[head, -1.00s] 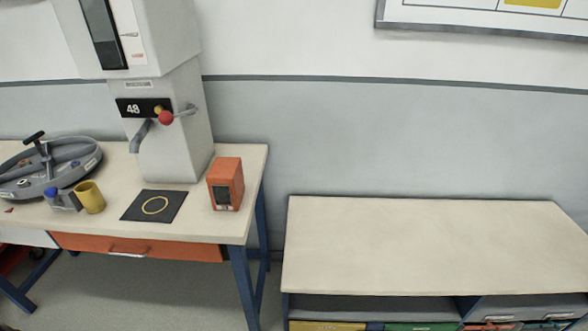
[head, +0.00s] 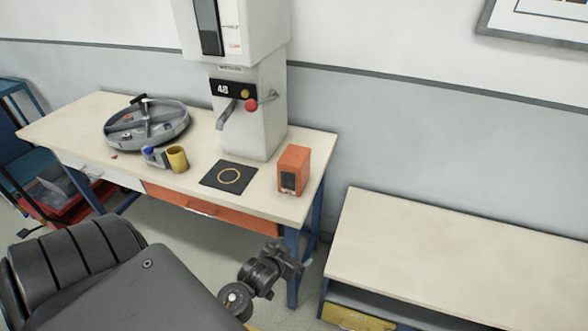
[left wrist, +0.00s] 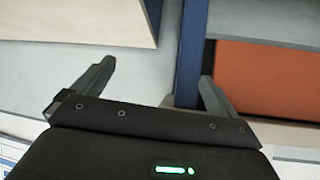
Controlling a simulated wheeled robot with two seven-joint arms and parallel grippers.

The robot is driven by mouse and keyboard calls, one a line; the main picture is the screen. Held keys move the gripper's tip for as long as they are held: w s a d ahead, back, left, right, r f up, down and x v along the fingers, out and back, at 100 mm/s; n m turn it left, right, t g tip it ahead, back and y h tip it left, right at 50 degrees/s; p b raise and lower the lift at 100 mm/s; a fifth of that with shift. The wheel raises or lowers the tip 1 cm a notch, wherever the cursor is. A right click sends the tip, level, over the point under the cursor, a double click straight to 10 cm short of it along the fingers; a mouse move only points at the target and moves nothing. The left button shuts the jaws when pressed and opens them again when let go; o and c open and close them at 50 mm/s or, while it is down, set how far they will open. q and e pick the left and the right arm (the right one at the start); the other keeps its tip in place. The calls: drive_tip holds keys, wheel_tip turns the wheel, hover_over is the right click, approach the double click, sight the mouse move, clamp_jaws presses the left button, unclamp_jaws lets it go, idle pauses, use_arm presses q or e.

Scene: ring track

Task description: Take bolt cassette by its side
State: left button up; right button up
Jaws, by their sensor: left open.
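An orange box (head: 293,169) with a dark window low on its front stands upright near the right end of the left table. It is the most likely bolt cassette, but I cannot read a label on it. My left gripper (head: 297,257) is in front of and below that table's right front corner, apart from the box. In the left wrist view, its two fingers (left wrist: 157,72) are spread with nothing between them; the box does not show there. My right gripper is not in view.
The right table (head: 450,245) has a bare top. A blue leg (left wrist: 190,55) is near the fingers.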

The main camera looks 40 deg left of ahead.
use_arm(q)
wheel_tip(320, 180, up, 11)
drive_tip(key=w+a+t, duration=0.2)
drive_tip(key=n+t+y, duration=0.3)
drive_tip(key=t+y, duration=0.1)
drive_tip(key=t, duration=0.1)
approach(293, 158)
drive_tip(key=p+x, duration=0.1)
drive_tip(key=x, duration=0.1)
drive_tip(key=f+p+x, duration=0.1)
drive_tip(key=x, duration=0.2)
drive_tip(key=shift+w+a+r+p, duration=0.15)
drive_tip(key=shift+w+r+p, duration=0.1)
drive_tip(key=shift+w+p, duration=0.15)
drive_tip(key=p+x, duration=0.1)
drive_tip(key=x, duration=0.2)
drive_tip(key=shift+w+a, duration=0.15)
drive_tip(key=shift+w, duration=0.1)
drive_tip(key=shift+w+a+f+p, duration=0.15)
drive_tip(key=shift+w+p, duration=0.15)
drive_tip(key=shift+w, duration=0.05)
